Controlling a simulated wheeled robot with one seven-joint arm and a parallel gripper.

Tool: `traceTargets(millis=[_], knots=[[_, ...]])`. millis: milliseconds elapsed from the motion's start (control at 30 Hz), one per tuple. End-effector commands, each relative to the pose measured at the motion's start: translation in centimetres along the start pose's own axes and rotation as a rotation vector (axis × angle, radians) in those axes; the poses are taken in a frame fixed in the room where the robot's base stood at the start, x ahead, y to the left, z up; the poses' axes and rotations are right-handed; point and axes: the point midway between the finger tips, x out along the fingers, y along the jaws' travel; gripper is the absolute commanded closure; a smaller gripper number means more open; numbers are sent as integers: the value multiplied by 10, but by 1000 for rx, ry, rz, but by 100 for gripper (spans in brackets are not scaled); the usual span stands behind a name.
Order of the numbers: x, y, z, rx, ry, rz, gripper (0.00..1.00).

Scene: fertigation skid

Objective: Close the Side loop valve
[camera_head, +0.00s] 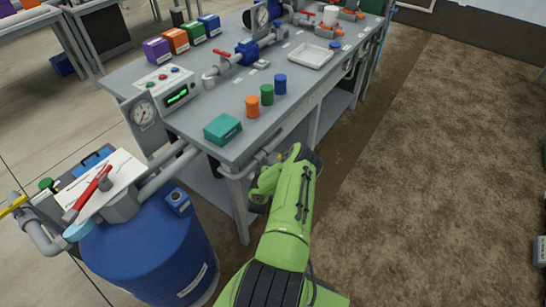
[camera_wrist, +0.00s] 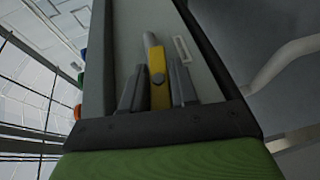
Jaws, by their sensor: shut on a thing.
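A yellow valve handle (camera_wrist: 157,92) stands between the two dark fingers of my gripper (camera_wrist: 157,68) in the wrist view. The gripper is shut on it. The handle is by the grey side of the bench, with a small pale label (camera_wrist: 181,49) just to its right; the label's writing is too small to read. In the head view my green arm reaches to the bench's near right side, and its wrist hides most of the gripper and the valve. The valve body and its pipe are largely hidden, so I cannot tell the handle's angle to the pipe.
The grey bench (camera_head: 222,97) carries orange, green and blue cylinders, a teal box (camera_head: 222,129) and a white tray (camera_head: 310,56).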

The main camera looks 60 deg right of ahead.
Motion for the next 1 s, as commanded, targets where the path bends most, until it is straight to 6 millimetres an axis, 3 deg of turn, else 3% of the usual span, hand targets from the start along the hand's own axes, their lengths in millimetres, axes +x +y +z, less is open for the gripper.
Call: traceTargets(millis=[33, 133, 1000], knots=[[-2, 10, -1, 10, 0, -37, 100], [-1, 10, -1, 43, 0, -117, 100], [3, 2, 1, 364, 1, -870, 100]])
